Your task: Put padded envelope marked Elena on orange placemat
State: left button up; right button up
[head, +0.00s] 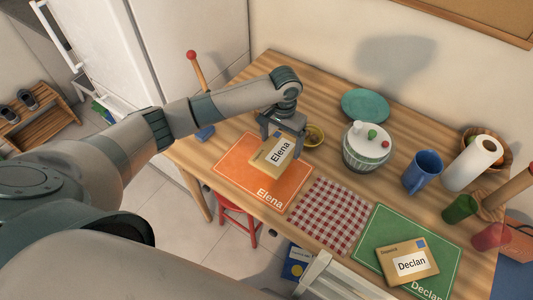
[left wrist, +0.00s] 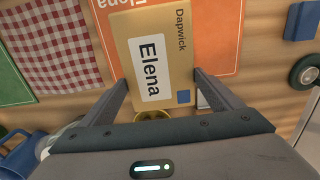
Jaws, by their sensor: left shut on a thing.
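The padded envelope marked Elena (head: 265,158) is tan with a white label. My left gripper (head: 282,135) is shut on it, and in the left wrist view the envelope (left wrist: 178,72) sits between the two fingers (left wrist: 160,85). The orange placemat (head: 237,173), printed Elena, lies on the table below the envelope; it also shows in the left wrist view (left wrist: 220,40). The envelope overlaps the placemat's upper right part in the head view. I cannot tell whether it touches the mat. My right gripper is not in view.
A red checked cloth (head: 327,216) lies right of the orange placemat. A green placemat (head: 370,230) holds an envelope marked Declan (head: 390,267). A yellow bowl (head: 315,135) is close to my gripper. A lidded pot (head: 365,150), blue mug (head: 423,171) and teal plate (head: 365,105) stand further right.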

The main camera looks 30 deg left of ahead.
aim_at(267, 148)
pick_arm(q)
jog(key=s+a+f, duration=0.1)
jog(key=s+a+f+p, duration=0.1)
jog(key=a, duration=0.1)
jog(key=shift+s+a+f, duration=0.3)
jog(key=shift+s+f, duration=0.05)
jog(key=shift+f, duration=0.15)
notch_tip(267, 148, down, 3)
jog(key=shift+r+p, duration=0.2)
jog(key=shift+p, duration=0.55)
jog(key=shift+f, duration=0.6)
jog(key=shift+f, duration=0.1)
jog(key=o, duration=0.9)
jog(key=shift+o, duration=0.2)
